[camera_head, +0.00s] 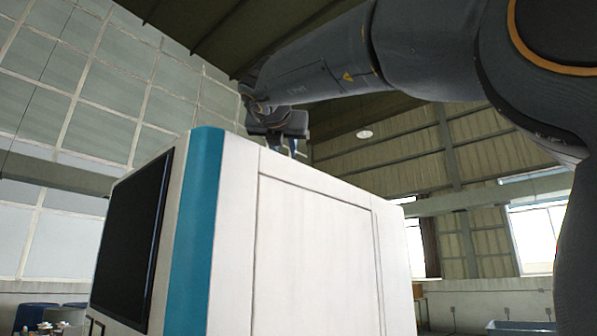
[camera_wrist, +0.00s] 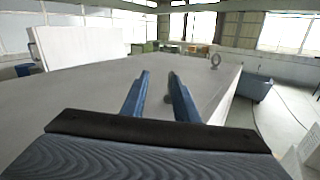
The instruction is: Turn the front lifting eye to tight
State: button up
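A grey ring-shaped lifting eye (camera_wrist: 215,61) stands upright near the far right edge of the machine's flat top (camera_wrist: 80,95) in the wrist view. A small grey rounded thing (camera_wrist: 168,99) shows low between my fingers, partly hidden by the right one; I cannot tell for sure whether it is another lifting eye. My gripper (camera_wrist: 159,76) has two blue fingers apart with nothing held between them. In the head view my gripper (camera_head: 285,147) is just over the machine's top edge. No lifting eye shows there.
The white machine cabinet (camera_head: 315,240) has a teal corner strip and a dark panel (camera_head: 133,240). In the wrist view a white upright panel (camera_wrist: 80,48) stands left, and a blue-grey bin (camera_wrist: 256,87) is on the floor to the right. Much of the machine's top is bare.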

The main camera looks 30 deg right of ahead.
jog(key=shift+s+d+f+m, duration=0.1)
jog(key=shift+s+d+m, duration=0.2)
jog(key=shift+d, duration=0.2)
jog(key=shift+s+d+f+m, duration=0.15)
jog(key=shift+d+m, duration=0.15)
jog(key=shift+d, duration=0.2)
jog(key=p+x, duration=0.3)
jog(key=x, duration=0.4)
jog(key=shift+w+d, duration=0.2)
jog(key=shift+c, duration=0.3)
